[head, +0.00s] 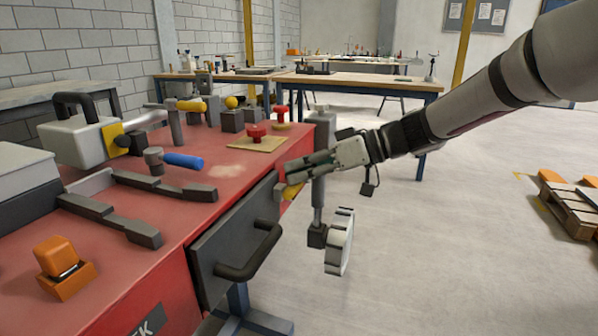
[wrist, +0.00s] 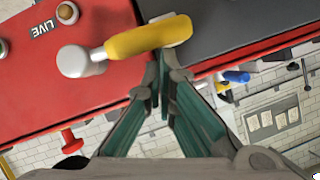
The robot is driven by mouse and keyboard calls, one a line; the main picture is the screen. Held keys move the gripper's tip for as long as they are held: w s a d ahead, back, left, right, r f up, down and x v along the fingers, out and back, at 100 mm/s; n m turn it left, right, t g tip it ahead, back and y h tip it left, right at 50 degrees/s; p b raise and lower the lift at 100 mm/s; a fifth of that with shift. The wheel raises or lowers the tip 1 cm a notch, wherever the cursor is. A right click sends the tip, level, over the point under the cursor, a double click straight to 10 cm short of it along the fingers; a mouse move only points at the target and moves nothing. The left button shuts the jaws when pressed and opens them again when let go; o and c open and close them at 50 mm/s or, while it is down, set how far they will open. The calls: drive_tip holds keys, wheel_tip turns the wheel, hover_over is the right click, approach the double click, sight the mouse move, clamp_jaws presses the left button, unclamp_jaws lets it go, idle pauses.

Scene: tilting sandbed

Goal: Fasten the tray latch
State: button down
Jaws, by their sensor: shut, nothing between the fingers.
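The tray latch (wrist: 140,38) is a yellow lever with a pale grey round pivot (wrist: 75,61) on the red bench side. In the wrist view the lever's free end reaches to the edge of the dark grey tray front (wrist: 225,25). In the head view the latch (head: 291,192) shows partly below my fingers, and the tray front (head: 212,258) has a black bar handle (head: 262,250). My gripper (head: 288,172) is shut and empty, and in the wrist view its fingertips (wrist: 163,68) are right beside the yellow lever. I cannot tell if they touch it.
A grey post with a round white wheel (head: 340,241) stands beside the bench's right corner, close to my gripper. The red bench top (head: 215,150) holds a blue-handled lever (head: 184,161), dark rails and red knobs (head: 256,131). Open floor (head: 430,250) lies to the right.

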drive_tip(key=r, duration=0.1)
drive_tip(key=r+p, duration=0.1)
drive_tip(key=r, duration=0.1)
drive_tip(key=r+p, duration=0.1)
drive_tip(key=shift+w+a+r, duration=0.25)
drive_tip(key=shift+a+r, duration=0.05)
drive_tip(key=s+p+v, duration=0.1)
drive_tip(key=p+v, duration=0.1)
drive_tip(key=v, duration=0.7)
drive_tip(key=shift+s+d, duration=0.2)
drive_tip(key=shift+d, duration=0.1)
